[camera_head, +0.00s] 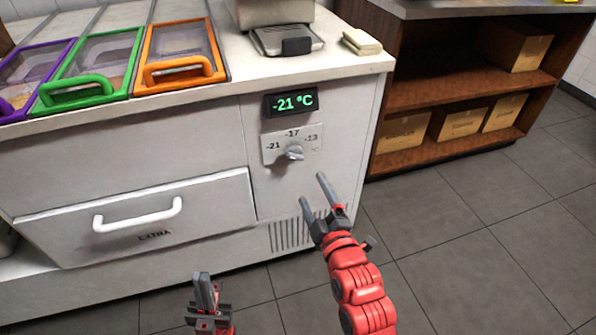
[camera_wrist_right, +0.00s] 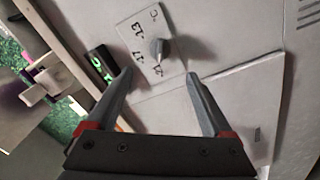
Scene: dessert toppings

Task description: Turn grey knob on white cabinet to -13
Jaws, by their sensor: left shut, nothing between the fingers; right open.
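The grey knob (camera_head: 294,153) sits on a dial plate (camera_head: 270,157) marked -21, -17 and -13 on the front of the white cabinet (camera_head: 230,128). The green display (camera_head: 291,103) above it reads -21 °C. My right gripper (camera_head: 314,196) is open and empty, below and a little right of the knob, apart from it. In the right wrist view, the knob (camera_wrist_right: 158,50) shows beyond the gap between the open fingers (camera_wrist_right: 160,82). My left gripper (camera_head: 205,290) is shut and empty, low in front of the cabinet.
An EXTRA drawer (camera_head: 140,222) with a white handle is left of the dial. Bins with purple, green (camera_head: 92,72) and orange (camera_head: 180,56) lids are set in the counter. A brown shelf (camera_head: 440,90) with boxes stands right. The floor (camera_head: 470,230) is clear.

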